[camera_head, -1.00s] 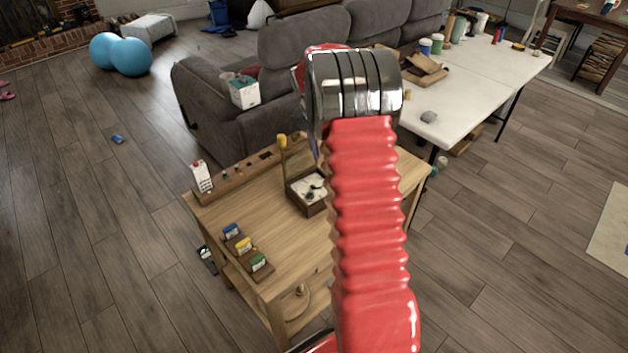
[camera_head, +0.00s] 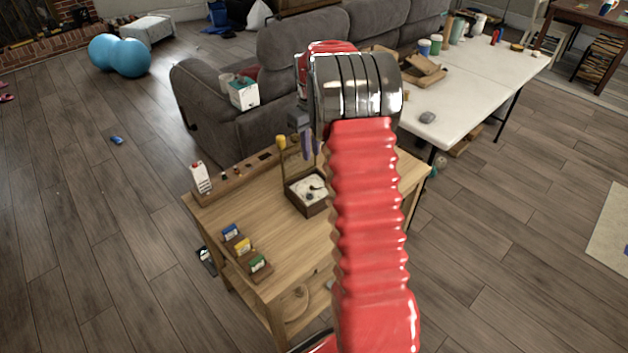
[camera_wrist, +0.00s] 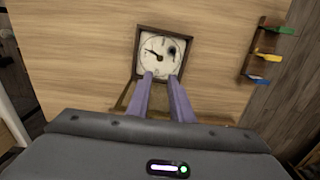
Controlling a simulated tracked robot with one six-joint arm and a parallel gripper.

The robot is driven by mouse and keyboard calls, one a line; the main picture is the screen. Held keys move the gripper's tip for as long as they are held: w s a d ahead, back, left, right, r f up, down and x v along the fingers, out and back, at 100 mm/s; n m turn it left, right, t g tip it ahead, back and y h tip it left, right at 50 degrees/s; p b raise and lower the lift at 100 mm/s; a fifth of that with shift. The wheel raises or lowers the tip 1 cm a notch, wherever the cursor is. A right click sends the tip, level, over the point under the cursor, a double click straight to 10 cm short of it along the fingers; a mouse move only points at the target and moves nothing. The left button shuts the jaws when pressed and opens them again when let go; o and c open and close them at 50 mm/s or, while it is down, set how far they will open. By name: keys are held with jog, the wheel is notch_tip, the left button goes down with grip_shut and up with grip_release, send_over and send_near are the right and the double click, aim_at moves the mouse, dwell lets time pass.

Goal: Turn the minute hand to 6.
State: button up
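The clock (camera_head: 318,206) is a dark wooden box with a white face, on the wooden table. In the wrist view its face (camera_wrist: 158,62) shows a dark hand pointing to the upper left and a dark round spot at the right. I cannot tell surely which hand is the minute hand. My gripper (camera_wrist: 160,76) has two purple fingers with a gap between them, open and empty, its tips over the edge of the face nearest the gripper. In the head view the fingers (camera_head: 308,148) show above and behind the clock, partly hidden by my arm.
The wooden table (camera_head: 285,235) also bears a rack with blue, yellow and green items (camera_head: 244,246), a red-and-white carton (camera_head: 200,177) and a yellow-topped post (camera_head: 282,143) near the clock. A grey sofa (camera_head: 215,100) stands behind. Bare tabletop lies left of the clock.

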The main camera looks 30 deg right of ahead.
aim_at(311, 187)
jog(key=shift+f, duration=0.1)
notch_tip(311, 187, down, 14)
jog(key=shift+r, duration=0.15)
dwell(0.7)
jog(key=shift+c, duration=0.2)
